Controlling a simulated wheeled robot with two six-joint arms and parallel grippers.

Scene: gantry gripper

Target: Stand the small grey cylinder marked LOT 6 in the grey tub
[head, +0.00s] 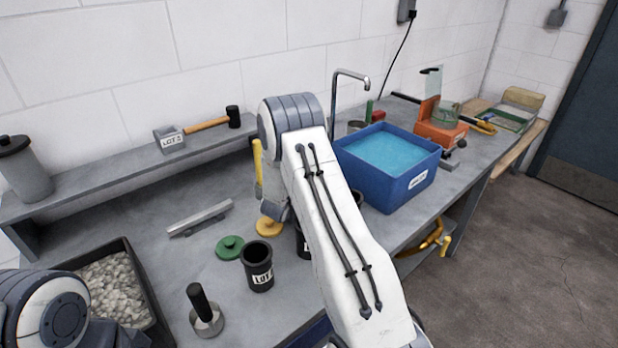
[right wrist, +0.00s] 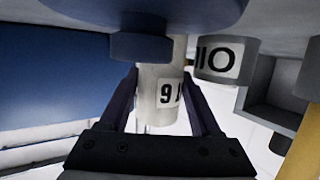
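In the right wrist view the small pale grey cylinder (right wrist: 160,95) shows a label whose figure looks like an upside-down 6. My right gripper (right wrist: 161,85) has a finger on each side of it, and the fingertips appear to touch it. In the head view my right arm hides this gripper and the cylinder. A dark grey tub (head: 137,262) holding pale grey gravel stands at the lower left; I take it for the grey tub. My left arm is at the lower left corner, its gripper out of view.
A labelled black jar (head: 257,266) stands left of my right arm, with a green lid (head: 230,247) and a yellow lid (head: 269,227) nearby. A plunger-like tool (head: 205,312) stands beside the tub. A blue basin (head: 403,186) of water is to the right.

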